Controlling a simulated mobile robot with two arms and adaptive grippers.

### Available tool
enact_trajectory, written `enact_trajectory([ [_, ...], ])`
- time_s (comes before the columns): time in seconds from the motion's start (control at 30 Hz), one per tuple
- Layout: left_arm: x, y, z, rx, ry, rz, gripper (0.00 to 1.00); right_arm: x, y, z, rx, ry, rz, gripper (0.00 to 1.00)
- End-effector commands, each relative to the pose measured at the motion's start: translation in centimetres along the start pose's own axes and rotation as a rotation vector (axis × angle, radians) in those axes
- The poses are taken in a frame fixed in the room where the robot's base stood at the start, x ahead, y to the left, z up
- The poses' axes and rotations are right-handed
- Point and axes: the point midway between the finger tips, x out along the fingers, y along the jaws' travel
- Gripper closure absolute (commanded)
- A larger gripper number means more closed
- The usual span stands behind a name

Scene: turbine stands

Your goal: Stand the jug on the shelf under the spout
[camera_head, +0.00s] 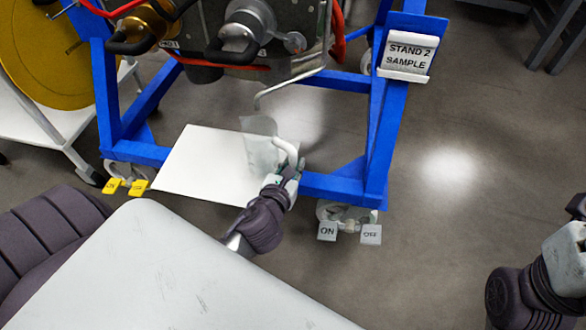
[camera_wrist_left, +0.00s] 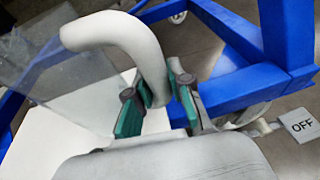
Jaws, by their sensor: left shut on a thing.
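The jug (camera_head: 257,152) is clear with a thick white handle (camera_head: 286,148). In the head view it appears upright over the right part of the white shelf (camera_head: 195,168); whether its base touches the shelf I cannot tell. The thin bent metal spout (camera_head: 258,101) ends just above the jug's rim in the picture. My left gripper (camera_head: 291,174) is shut on the handle's lower end. In the left wrist view the handle (camera_wrist_left: 115,32) runs down between the green-padded fingers (camera_wrist_left: 160,100), and the clear jug wall (camera_wrist_left: 38,65) is at left. My right gripper (camera_head: 574,225) is partly cut off at the right edge.
The blue stand frame (camera_head: 385,110) surrounds the shelf, with a low bar right beside my left gripper. Casters with ON and OFF pedals (camera_head: 328,231) sit below it. A "STAND 2 SAMPLE" sign (camera_head: 408,57) hangs at upper right. Open floor lies to the right.

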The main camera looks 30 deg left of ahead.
Motion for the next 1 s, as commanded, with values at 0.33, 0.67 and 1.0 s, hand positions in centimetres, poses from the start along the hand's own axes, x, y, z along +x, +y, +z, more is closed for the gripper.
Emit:
enact_trajectory([
  [0.33,0.1,0.0,-0.2,0.002,-0.001,0.001,1.0,0.1,0.0,0.0,0.0,0.0,-0.001,0.6],
  [0.67,0.3,0.0,-1.1,0.002,-0.001,0.0,1.0,0.1,0.0,0.0,0.0,0.001,-0.003,0.6],
  [1.0,0.3,0.0,-1.1,0.001,0.0,0.0,0.54,0.1,-0.1,0.0,0.0,0.003,-0.003,0.6],
])
